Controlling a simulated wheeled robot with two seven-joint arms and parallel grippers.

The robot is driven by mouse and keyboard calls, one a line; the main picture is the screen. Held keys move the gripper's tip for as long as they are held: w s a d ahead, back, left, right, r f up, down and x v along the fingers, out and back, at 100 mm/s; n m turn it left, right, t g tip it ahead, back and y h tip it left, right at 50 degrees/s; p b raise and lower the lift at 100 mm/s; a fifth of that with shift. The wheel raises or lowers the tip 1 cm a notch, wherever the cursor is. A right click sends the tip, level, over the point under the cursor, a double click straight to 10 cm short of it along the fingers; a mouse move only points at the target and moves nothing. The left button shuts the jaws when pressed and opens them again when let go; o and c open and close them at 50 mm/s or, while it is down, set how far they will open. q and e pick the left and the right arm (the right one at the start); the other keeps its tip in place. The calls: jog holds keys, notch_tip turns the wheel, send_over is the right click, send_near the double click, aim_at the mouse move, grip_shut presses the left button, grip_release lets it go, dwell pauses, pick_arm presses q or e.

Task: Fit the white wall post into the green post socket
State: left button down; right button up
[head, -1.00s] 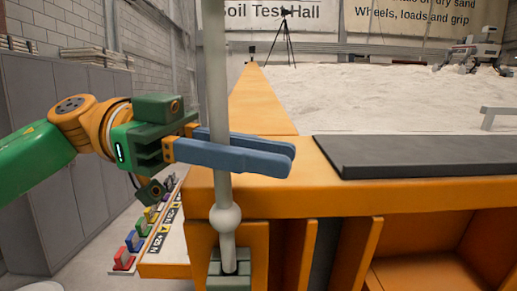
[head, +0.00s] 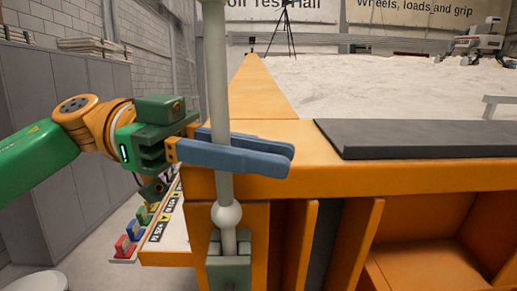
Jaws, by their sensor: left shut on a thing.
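The white wall post (head: 221,185) stands upright in the middle of the view, with a round ball low on its length. My left gripper (head: 235,155) comes in from the left, and its blue-grey fingers are shut around the post above the ball. The green post socket (head: 229,274) is at the bottom, on the front of the orange frame. The post's lower end meets the socket's top between its upright sides. How deep it sits is hidden. The post's top is out of view. My right gripper is not in view.
The orange sandbed frame (head: 420,178) fills the right, with a dark flat plate (head: 420,138) on its top and pale sand (head: 370,85) behind. Several coloured blocks (head: 130,240) sit at lower left. Grey cabinets (head: 85,185) stand at far left.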

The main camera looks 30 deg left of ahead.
pick_arm(q)
jog(key=shift+w+a+f+b, duration=0.15)
jog(key=shift+f+b, duration=0.4)
jog(key=shift+f, duration=0.65)
jog(key=c, duration=0.7)
grip_release()
jog(key=v, duration=0.7)
